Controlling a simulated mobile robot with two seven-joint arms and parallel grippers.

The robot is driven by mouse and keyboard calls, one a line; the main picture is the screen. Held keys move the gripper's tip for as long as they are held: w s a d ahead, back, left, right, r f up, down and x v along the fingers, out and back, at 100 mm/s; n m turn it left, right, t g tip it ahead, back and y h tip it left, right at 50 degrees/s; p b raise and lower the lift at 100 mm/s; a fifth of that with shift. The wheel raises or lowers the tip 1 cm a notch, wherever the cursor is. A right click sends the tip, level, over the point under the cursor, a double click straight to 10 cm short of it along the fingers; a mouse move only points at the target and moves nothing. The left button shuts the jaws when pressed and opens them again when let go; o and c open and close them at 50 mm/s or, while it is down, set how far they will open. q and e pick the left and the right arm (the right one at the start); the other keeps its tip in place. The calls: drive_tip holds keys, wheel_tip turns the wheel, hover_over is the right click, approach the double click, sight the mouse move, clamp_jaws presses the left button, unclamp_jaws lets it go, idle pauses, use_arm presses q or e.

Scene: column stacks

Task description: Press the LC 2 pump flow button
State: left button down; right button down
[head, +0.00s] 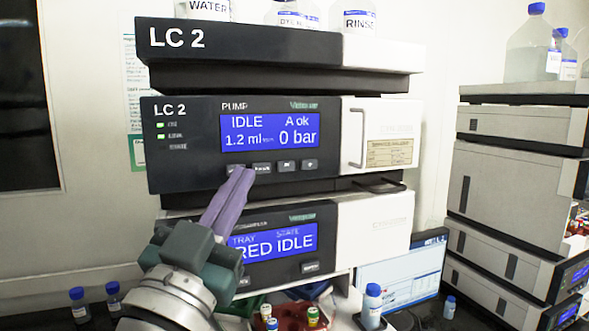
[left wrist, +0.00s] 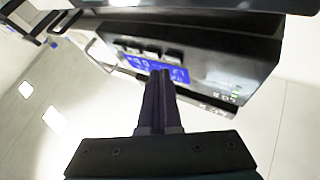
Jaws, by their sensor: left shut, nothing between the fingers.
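The LC 2 pump module (head: 190,178) shows a blue display (head: 268,131) reading IDLE, A ok, 1.2 ml and 0 bar. Below the display is a row of dark buttons (head: 286,166); their labels are too small to read surely. My left gripper (head: 242,170) is shut and empty, its purple fingertips at the leftmost button and partly covering it. I cannot tell whether they touch it. In the left wrist view the fingertips (left wrist: 160,73) overlap the upside-down display (left wrist: 180,74). The right gripper is not in view.
Below the pump is another module with a blue display (head: 275,243) reading RED IDLE. Bottles stand on top of the stack, including RINSE (head: 358,20). A monitor (head: 405,272) and a capped bottle (head: 371,307) are at lower right. Another stack (head: 510,190) stands at right.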

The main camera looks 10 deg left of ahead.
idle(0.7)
use_arm(q)
drive_tip(key=shift+w+a, duration=0.2)
drive_tip(key=shift+w, duration=0.15)
drive_tip(key=shift+w+a+b, duration=0.25)
drive_tip(key=shift+w+b, duration=0.1)
drive_tip(key=shift+b, duration=0.1)
idle(0.5)
drive_tip(key=shift+s, duration=0.1)
drive_tip(key=shift+s+d+p, duration=0.4)
drive_tip(key=shift+s+d, duration=0.1)
drive_tip(key=shift+s, duration=0.1)
drive_tip(key=shift+s, duration=0.1)
drive_tip(key=s+d+p, duration=0.1)
drive_tip(key=s, duration=0.1)
drive_tip(key=s+d+p, duration=0.1)
drive_tip(key=s, duration=0.1)
drive_tip(key=shift+d, duration=0.4)
